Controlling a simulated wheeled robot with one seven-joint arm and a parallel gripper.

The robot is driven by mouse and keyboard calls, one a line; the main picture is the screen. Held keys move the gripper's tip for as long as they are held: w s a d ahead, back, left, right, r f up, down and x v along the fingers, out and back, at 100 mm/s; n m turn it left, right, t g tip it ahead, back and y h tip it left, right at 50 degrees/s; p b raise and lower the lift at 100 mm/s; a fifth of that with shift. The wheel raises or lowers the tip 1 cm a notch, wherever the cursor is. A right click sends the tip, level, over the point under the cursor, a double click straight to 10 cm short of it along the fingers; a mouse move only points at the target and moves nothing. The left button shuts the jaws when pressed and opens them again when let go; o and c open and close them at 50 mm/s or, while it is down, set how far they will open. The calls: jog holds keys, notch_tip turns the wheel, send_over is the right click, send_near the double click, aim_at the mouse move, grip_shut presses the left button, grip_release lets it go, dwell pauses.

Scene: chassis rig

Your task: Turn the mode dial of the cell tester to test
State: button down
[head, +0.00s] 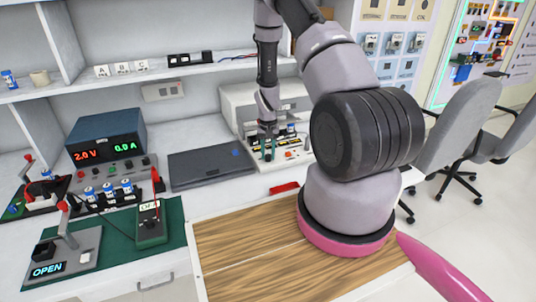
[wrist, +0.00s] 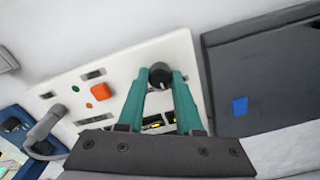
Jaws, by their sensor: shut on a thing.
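The cell tester (head: 240,98) is a white bench unit at the back centre in the head view. Its white front panel (wrist: 118,68) fills the middle of the wrist view. The mode dial (wrist: 160,72) is a dark round knob near the panel's upper right there. My gripper (wrist: 160,80) has teal fingers, shut on the dial with one finger on each side. In the head view my gripper (head: 268,153) is small and low at the tester's front, and the dial is not distinguishable. The dial's setting and any labels are not readable.
An orange square button (wrist: 101,91) and a small green light sit left of the dial. A closed dark laptop-like case (head: 210,165) lies left of the tester. A power supply (head: 107,140) reads 2.0 V and 0.0 A. A red object (head: 284,188) lies at the bench's front edge.

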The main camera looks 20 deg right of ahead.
aim_at(268, 155)
jog(key=shift+m, duration=0.4)
jog(key=c, duration=0.6)
grip_release()
notch_tip(268, 155, up, 11)
jog(key=shift+f, duration=0.1)
dwell(0.3)
